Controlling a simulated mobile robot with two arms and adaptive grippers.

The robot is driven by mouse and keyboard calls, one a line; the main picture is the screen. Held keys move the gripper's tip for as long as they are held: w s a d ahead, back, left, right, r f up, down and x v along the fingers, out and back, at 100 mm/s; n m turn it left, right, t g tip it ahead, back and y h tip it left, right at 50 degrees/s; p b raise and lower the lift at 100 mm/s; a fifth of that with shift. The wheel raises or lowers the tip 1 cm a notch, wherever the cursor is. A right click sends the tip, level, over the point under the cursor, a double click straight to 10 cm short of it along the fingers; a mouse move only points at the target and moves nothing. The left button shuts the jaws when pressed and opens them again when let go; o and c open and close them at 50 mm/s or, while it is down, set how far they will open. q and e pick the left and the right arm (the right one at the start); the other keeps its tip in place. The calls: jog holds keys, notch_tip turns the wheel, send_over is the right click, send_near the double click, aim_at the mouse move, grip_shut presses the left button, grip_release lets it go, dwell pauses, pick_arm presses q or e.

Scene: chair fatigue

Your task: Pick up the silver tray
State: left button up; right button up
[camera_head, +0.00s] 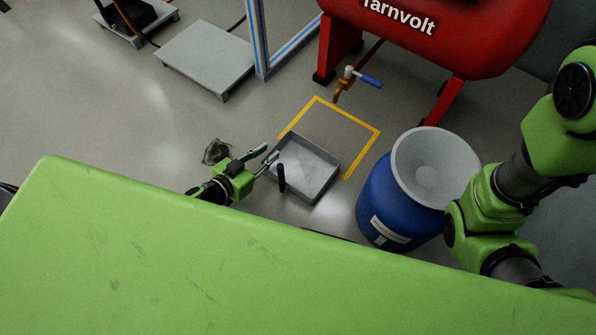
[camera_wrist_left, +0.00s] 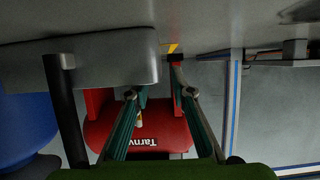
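The silver tray (camera_head: 318,187) lies on the floor, a shallow grey rectangle with a black upright handle (camera_head: 281,178) at its left side. My left gripper (camera_head: 270,153) is at the tray's left corner, with its two fingers spread apart. In the left wrist view, the tray (camera_wrist_left: 105,66) shows as a grey slab with the black handle at its left. One finger of my gripper (camera_wrist_left: 154,78) is beside the tray's end; the other fingertip is partly hidden behind the tray. Whether they touch it, I cannot tell. My right arm shows at the right, but its gripper is out of view.
A yellow floor outline (camera_head: 366,147) lies just behind the tray, below a red Tarnvolt tank (camera_head: 440,40) with a blue-handled valve (camera_head: 370,81). A blue barrel with a grey funnel top (camera_head: 383,205) stands right of the tray. A grey platform (camera_head: 207,58) is at back left.

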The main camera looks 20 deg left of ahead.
pick_arm(q)
jog(key=shift+b+x, duration=0.5)
jog(key=shift+x, duration=0.85)
grip_shut()
